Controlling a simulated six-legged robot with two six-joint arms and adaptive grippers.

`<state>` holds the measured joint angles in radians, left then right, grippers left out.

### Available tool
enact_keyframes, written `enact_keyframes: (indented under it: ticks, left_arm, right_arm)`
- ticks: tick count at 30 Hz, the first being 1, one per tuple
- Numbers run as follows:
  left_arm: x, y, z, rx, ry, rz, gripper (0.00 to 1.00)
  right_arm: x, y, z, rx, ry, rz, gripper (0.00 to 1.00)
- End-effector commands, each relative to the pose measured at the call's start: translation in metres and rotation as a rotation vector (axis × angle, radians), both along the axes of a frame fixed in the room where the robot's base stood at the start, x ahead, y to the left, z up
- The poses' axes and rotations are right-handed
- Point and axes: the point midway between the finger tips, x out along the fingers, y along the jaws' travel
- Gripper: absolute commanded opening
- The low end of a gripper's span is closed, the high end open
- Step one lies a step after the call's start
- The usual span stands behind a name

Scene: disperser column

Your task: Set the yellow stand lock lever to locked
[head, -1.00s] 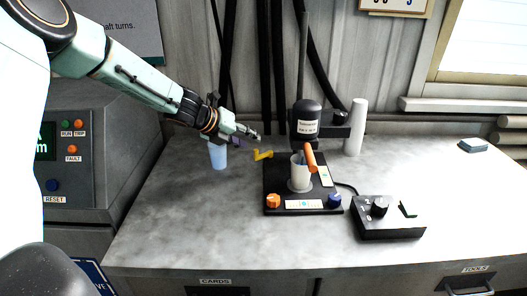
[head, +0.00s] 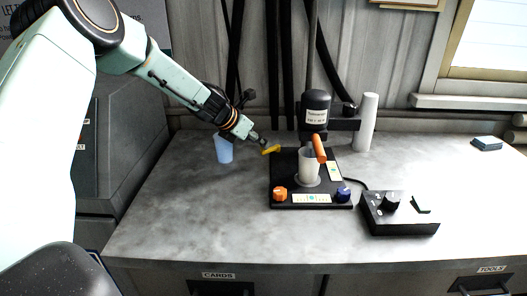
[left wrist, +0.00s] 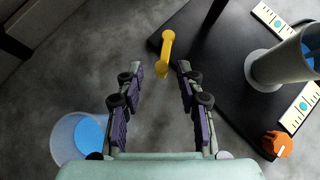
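The yellow lever (head: 271,150) sits at the left back edge of the black stand base (head: 283,186). In the left wrist view the yellow lever (left wrist: 167,50) lies just ahead of the fingertips, nearly in line with the gap between them. My left gripper (head: 261,139) is close above and left of the lever. The left wrist view shows this gripper (left wrist: 157,70) open, its two purple-padded fingers apart with nothing between them. I cannot tell whether a finger touches the lever. My right gripper is not in view.
A blue-filled cup (head: 223,149) stands left of the stand. The stand carries a beaker (head: 308,166), an orange handle (head: 319,148), an orange knob (head: 280,194) and a blue knob (head: 343,194). A black control box (head: 400,214) is at right. The front left counter (head: 190,220) is clear.

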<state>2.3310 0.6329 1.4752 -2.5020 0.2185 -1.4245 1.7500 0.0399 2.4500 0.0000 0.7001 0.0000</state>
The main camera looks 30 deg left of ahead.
Motion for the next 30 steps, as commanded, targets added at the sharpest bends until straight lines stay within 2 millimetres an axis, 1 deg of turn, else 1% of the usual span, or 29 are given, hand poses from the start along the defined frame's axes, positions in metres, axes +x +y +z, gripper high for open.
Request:
enact_keyframes:
  ticks: [1,3,9,20,23,30]
  left_arm:
    - [0.005,-0.002,-0.009,0.002,0.001,-0.001,0.37]
    - [0.010,-0.004,-0.013,0.000,0.000,-0.003,0.37]
    - [0.023,-0.006,-0.025,-0.001,0.000,-0.002,0.37]
    - [0.026,-0.007,-0.025,-0.003,-0.001,-0.001,0.37]
    - [0.026,-0.007,-0.025,-0.003,-0.001,-0.001,0.30]
    - [0.026,-0.007,-0.026,-0.002,-0.001,-0.001,0.10]
  right_arm:
    - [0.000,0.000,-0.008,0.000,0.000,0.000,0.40]
    - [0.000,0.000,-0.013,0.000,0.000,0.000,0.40]
    - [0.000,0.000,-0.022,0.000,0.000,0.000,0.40]
    - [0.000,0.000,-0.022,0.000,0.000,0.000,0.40]
    - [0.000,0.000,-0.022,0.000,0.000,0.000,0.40]
    - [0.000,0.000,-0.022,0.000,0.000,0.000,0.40]
